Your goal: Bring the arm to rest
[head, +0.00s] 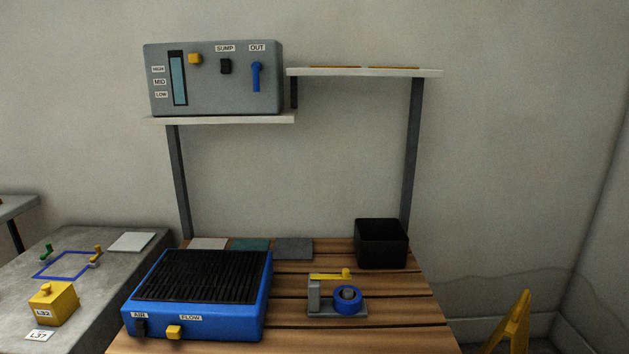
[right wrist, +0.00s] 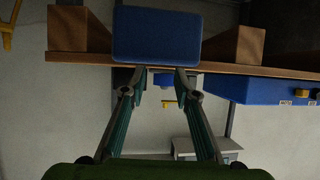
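My right gripper (right wrist: 161,72) shows in the right wrist view. Its two teal-lined fingers stand apart with a clear gap and nothing is held between them. Neither of my grippers nor arms shows in the head view. My left gripper is out of sight.
The head view shows a wooden table (head: 392,318) with a blue AIR/FLOW unit (head: 200,322), a tape holder (head: 347,300) and a black bin (head: 381,245). A grey control box (head: 215,95) sits on the shelf. A yellow stand (head: 515,325) is at right.

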